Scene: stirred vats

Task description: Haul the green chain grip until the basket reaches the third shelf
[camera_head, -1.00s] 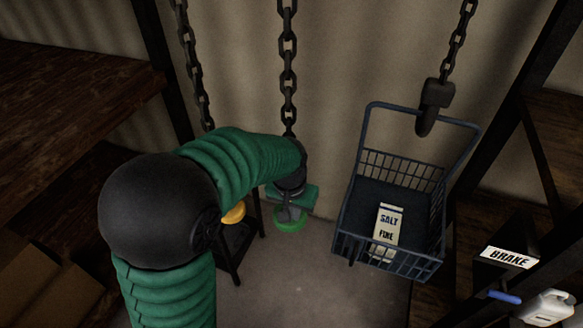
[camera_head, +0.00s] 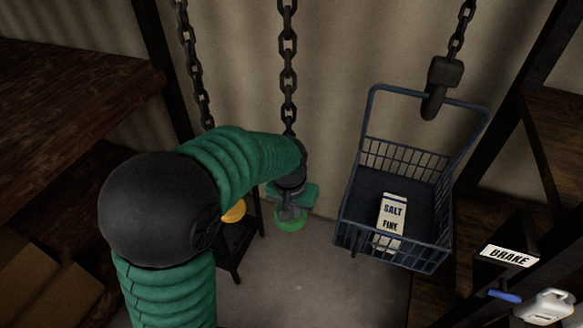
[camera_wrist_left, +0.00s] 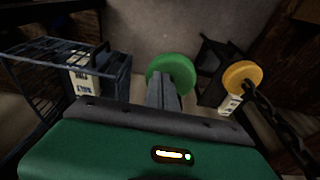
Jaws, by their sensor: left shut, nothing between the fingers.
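My left gripper (camera_head: 289,208) is shut and empty, its fingertips at the green chain grip (camera_head: 292,221), a round green piece partly hidden behind them. In the left wrist view the closed fingers (camera_wrist_left: 161,92) overlap the green grip (camera_wrist_left: 173,70); I cannot tell whether they touch it. The blue wire basket (camera_head: 397,215) hangs from a dark hook (camera_head: 438,88) on a chain at the right, beside dark shelving, and holds a salt package (camera_head: 391,220). The basket also shows in the left wrist view (camera_wrist_left: 118,72). Its shelf level is unclear. My right gripper is out of view.
A yellow grip (camera_head: 234,211) hangs left of the green one. A BRAKE sign (camera_head: 508,255), a blue handle (camera_head: 504,296) and a white jug (camera_head: 546,305) are at the lower right. Wooden shelves (camera_head: 70,75) stand at the left. Floor is clear between grips and basket.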

